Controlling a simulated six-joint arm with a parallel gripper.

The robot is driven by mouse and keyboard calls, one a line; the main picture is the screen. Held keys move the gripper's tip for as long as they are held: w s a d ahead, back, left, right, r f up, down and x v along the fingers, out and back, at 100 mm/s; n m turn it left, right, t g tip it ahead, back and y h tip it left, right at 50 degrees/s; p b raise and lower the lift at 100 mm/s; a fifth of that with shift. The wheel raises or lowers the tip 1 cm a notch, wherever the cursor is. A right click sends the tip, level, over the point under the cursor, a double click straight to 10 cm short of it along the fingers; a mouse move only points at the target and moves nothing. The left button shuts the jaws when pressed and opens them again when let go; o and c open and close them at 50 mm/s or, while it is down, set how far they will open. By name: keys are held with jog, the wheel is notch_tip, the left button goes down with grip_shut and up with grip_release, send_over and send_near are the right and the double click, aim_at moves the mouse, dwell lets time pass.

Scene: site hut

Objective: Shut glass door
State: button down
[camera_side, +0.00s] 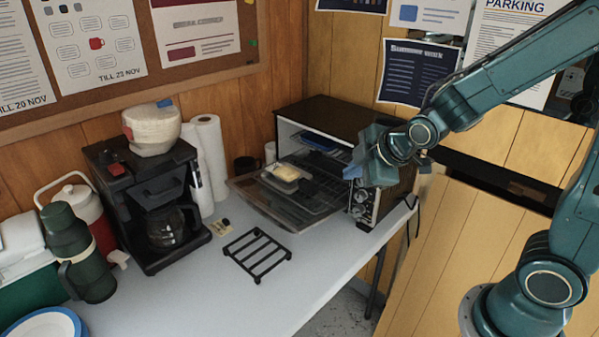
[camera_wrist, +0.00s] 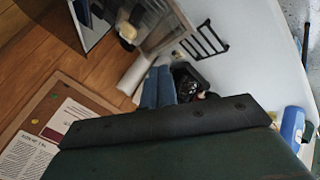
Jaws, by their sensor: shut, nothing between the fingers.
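The toaster oven (camera_side: 335,112) stands at the back right of the table. Its glass door (camera_side: 312,217) is folded down open, sticking out toward the front. A dish with a pale yellow block (camera_side: 286,172) sits on the rack above the door. My gripper (camera_side: 352,172) is shut and empty, in front of the oven's right side near the control knobs. In the wrist view, the two blue fingers of my gripper (camera_wrist: 157,88) lie together. The glass door (camera_wrist: 165,28) shows beyond them at the top. Whether the fingers touch the door cannot be told.
A black metal trivet (camera_side: 257,254) lies on the table in front of the oven. A coffee maker (camera_side: 145,200), paper towel rolls (camera_side: 211,150), a green flask (camera_side: 80,255) and a red jug (camera_side: 88,212) stand to the left. The table's front middle is clear.

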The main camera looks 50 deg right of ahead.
jog(key=w+f+n+t, duration=0.1)
jog(key=w+f+n, duration=0.35)
jog(key=f, duration=0.25)
jog(key=n+t, duration=0.2)
jog(key=n, duration=0.5)
send_over(310, 257)
jog(key=s+d, duration=0.3)
notch_tip(310, 257, down, 6)
jog(key=s+f+n, duration=0.1)
jog(key=f+n, duration=0.2)
jog(key=s+a+f+n+t+y, duration=0.1)
jog(key=s+f+n, duration=0.1)
jog(key=f+n, duration=0.2)
jog(key=s+a+f+n+t, duration=0.1)
jog(key=s+f+n, duration=0.1)
jog(key=f+n, duration=0.1)
jog(key=shift+s+f+n, duration=0.1)
jog(key=shift+f+n, duration=0.25)
jog(key=shift+s+a+f+n+t+y, duration=0.15)
jog(key=shift+s+f+n+y, duration=0.1)
jog(key=shift+s+n, duration=0.15)
jog(key=shift+s+a+f+n+t+y, duration=0.15)
jog(key=shift+s+n+y, duration=0.1)
jog(key=shift+n, duration=0.15)
jog(key=shift+d, duration=0.1)
jog(key=shift+w, duration=0.15)
